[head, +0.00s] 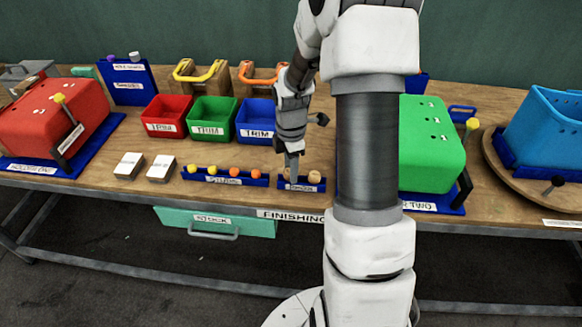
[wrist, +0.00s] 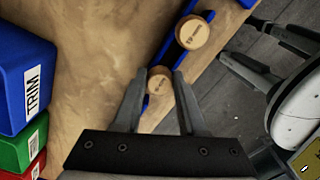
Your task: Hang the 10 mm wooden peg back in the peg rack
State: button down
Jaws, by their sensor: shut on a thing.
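The blue peg rack (head: 300,186) stands at the front edge of the bench, and part of it shows in the wrist view (wrist: 170,47). My gripper (head: 291,172) points down over its left part. In the wrist view my gripper (wrist: 160,84) is shut on a round wooden peg (wrist: 159,78), with a finger on each side of its head. The held peg lies in line with the rack; how deep it sits in it is hidden. A second, larger-looking wooden peg (wrist: 192,32) stands in the rack beside it. The marks on both heads are too small to read surely.
A blue rack with yellow and orange knobs (head: 225,178) stands left of the peg rack. Red (head: 166,116), green (head: 211,118) and blue (head: 255,120) TRIM bins stand behind. A green press (head: 428,145) is to the right. The bench's front edge is close.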

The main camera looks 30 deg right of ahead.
dwell(0.3)
jog(key=shift+c, duration=2)
grip_release()
